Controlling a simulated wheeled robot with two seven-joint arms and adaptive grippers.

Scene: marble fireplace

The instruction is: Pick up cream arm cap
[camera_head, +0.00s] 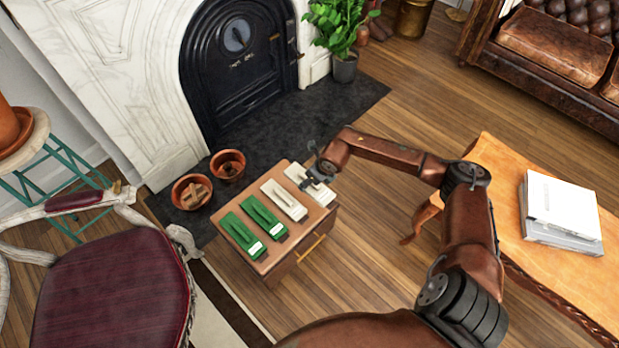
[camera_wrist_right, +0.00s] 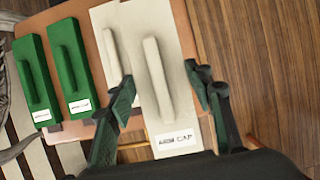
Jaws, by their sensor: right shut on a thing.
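A cream arm cap (camera_wrist_right: 155,80) with a raised bar and a label ending in "CAP" lies between the fingers of my right gripper (camera_wrist_right: 162,90) in the wrist view. My right gripper (camera_head: 314,175) is shut on this cream block (camera_head: 322,193) at the right end of the small wooden cabinet (camera_head: 290,262) in the head view. I cannot tell whether the block is lifted off the top. A second cream block (camera_head: 284,200) lies just left of it. Its label is hidden in the wrist view. My left gripper is not in view.
Two green blocks, one near (camera_head: 264,217) and one far left (camera_head: 241,235), share the cabinet top. Terracotta pots (camera_head: 191,192) stand on the dark hearth behind. A red chair (camera_head: 113,295) is at left. A wooden table (camera_head: 497,157) with books is at right.

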